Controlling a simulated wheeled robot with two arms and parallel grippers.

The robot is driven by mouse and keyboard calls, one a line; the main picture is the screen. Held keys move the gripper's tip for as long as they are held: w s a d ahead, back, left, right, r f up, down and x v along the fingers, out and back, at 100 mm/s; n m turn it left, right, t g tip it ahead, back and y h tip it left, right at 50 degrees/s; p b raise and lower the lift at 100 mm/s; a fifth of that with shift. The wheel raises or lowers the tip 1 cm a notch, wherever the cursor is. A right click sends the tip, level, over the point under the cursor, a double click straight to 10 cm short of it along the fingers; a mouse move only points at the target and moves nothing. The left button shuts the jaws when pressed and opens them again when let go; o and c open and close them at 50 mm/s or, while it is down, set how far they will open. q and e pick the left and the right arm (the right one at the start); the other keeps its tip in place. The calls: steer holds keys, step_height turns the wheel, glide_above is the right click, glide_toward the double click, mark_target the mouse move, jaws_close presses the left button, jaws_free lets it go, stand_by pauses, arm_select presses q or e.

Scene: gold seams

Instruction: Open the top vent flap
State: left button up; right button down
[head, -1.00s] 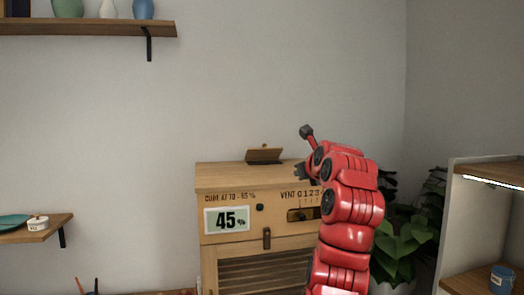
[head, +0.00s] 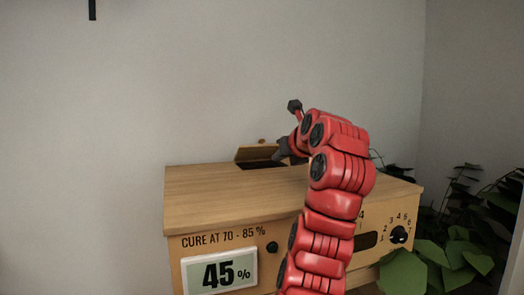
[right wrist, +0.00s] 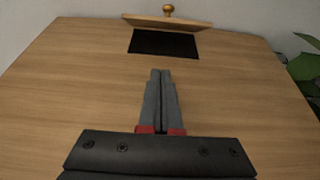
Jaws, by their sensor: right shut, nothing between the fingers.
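The top vent flap (head: 257,152) is a small wooden panel on top of the wooden cabinet (head: 220,180). It stands tilted up at the back of a dark rectangular opening. In the right wrist view the flap (right wrist: 160,22) with its round brass knob (right wrist: 168,10) leans back behind the dark opening (right wrist: 163,43). My right gripper (head: 281,152) is over the cabinet top, just right of the flap. In the right wrist view its fingers (right wrist: 160,75) are together and empty, in front of the opening and apart from the flap. My left gripper is not in view.
The cabinet front has a 45% display (head: 219,272), a small black knob (head: 272,248) and a numbered dial (head: 398,235), partly hidden by my right arm. A leafy plant (head: 455,250) stands to the right. The wall is close behind. The rest of the cabinet top is clear.

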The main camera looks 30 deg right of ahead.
mark_target(268, 171)
steer(key=p+x, duration=0.2)
steer(key=x, duration=0.7)
steer(key=w+r+p, duration=0.1)
steer(key=w+p, duration=0.1)
steer(key=shift+d+r+p, duration=0.25)
steer(key=shift+r+p, duration=0.1)
steer(key=shift+r, duration=0.05)
steer(key=shift+w+r+p, duration=0.25)
steer(key=shift+r+p, duration=0.3)
steer(key=shift+r, duration=0.1)
steer(key=shift+w, duration=0.1)
steer(key=shift+w+f, duration=0.1)
steer(key=shift+f, duration=0.05)
